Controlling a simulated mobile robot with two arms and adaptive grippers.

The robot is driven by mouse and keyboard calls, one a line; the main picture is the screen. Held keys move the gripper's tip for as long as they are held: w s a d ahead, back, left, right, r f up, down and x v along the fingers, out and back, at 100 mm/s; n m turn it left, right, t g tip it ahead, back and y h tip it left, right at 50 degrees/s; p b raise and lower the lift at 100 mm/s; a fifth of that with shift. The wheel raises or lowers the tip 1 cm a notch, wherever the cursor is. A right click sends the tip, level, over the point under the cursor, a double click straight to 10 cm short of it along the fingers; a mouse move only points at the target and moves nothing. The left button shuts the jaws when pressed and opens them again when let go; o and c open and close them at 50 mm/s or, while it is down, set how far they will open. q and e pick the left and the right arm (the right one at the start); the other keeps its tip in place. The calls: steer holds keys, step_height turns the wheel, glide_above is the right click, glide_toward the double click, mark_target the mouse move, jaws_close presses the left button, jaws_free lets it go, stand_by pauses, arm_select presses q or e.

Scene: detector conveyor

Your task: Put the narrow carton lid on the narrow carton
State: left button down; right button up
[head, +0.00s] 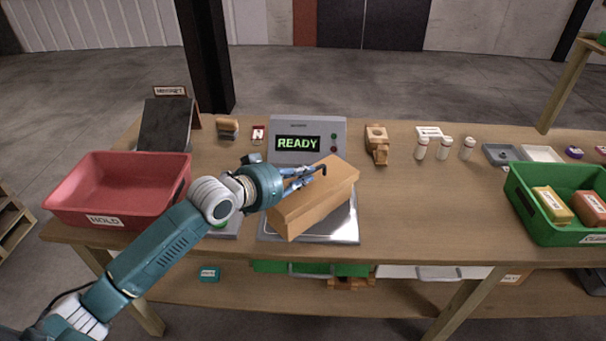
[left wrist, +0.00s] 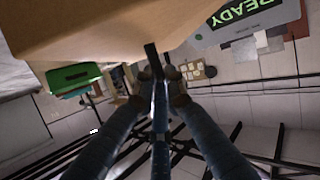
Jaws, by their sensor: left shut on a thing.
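The narrow carton (head: 297,225) is a brown cardboard box standing at an angle on the shiny metal plate in front of the READY display. The narrow carton lid (head: 328,179) is the lighter brown piece over its top; I cannot tell whether it is fully seated. My left gripper (head: 318,171) reaches in from the left and is shut on the lid near its far left edge. In the left wrist view, the brown cardboard (left wrist: 100,25) fills the top, and the gripper's fingers (left wrist: 153,62) meet its edge. My right gripper is not in view.
The detector display (head: 307,142) stands just behind the metal plate (head: 347,228). A red HOLD bin (head: 117,205) is at left, and a green bin (head: 545,217) with packs is at right. The table right of the plate is clear.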

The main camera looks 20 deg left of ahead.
mark_target(302, 188)
arm_select(q)
steer(key=shift+s+f+b, duration=0.15)
steer(key=shift+f+b, duration=0.15)
steer(key=shift+f, duration=0.65)
steer(key=shift+s+f+b, duration=0.1)
steer(key=shift+f+b, duration=0.2)
steer(key=shift+f, duration=0.6)
stand_by(0.3)
steer(key=c, duration=1.7)
jaws_free()
steer(key=shift+c, duration=0.2)
steer(key=shift+w+a, duration=0.15)
steer(key=shift+w, duration=0.05)
steer(key=shift+s+r, duration=0.2)
steer(key=shift+s, duration=0.1)
steer(key=v, duration=1.1)
steer(key=shift+a, duration=0.15)
